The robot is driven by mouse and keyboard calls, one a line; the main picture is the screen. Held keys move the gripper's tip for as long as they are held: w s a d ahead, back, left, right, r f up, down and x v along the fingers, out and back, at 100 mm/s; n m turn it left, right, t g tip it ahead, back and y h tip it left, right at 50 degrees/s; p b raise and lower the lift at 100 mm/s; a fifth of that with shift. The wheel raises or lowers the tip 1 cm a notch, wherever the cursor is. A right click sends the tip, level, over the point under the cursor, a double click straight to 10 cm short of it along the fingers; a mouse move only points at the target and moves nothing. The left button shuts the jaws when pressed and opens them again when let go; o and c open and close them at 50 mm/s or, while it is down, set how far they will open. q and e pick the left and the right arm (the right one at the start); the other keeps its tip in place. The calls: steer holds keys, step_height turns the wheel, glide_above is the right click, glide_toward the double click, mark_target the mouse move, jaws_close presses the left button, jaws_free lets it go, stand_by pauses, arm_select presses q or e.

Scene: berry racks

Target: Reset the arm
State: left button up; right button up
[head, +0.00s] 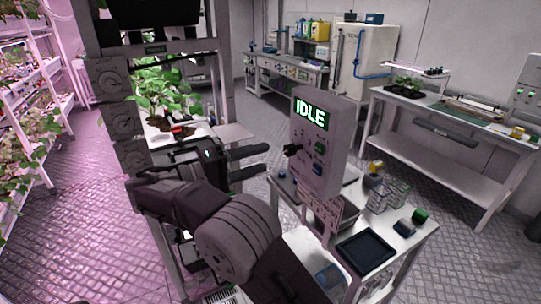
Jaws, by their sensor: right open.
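My right arm (238,235) comes in from the bottom of the head view and bends back at the left. My right gripper (258,161) points to the right, with its two dark fingers apart. It is open, and nothing shows between the fingers. The fingertips are left of a grey control box (322,165) and look apart from it. The box has a green "IDLE" display (311,113), a dark knob and several small buttons. My left gripper does not show.
A small white table (408,246) below the box bears a dark tray (366,252) and small blocks. A potted plant (160,92) stands behind my arm. Plant racks (40,80) line the left; a workbench (455,160) stands right. Metal floor between is open.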

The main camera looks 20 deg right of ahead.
stand_by(0.4)
steer(key=s+d+f+n+g+y+p, duration=0.1)
steer(key=s+d+f+n+y, duration=0.3)
steer(key=f, duration=0.5)
steer(key=s+d+f+n+g+y+p, duration=0.1)
steer(key=s+f+y, duration=0.3)
steer(key=f, duration=0.5)
steer(key=s+a+f+m+t+y+p, duration=0.1)
steer(key=s+a+f+m+y, duration=0.3)
steer(key=s+a+f+y, duration=0.3)
step_height(320, 180, down, 3)
steer(key=s+y, duration=0.2)
steer(key=y, duration=0.1)
steer(key=shift+s+t, duration=0.25)
steer(key=shift+t, duration=0.05)
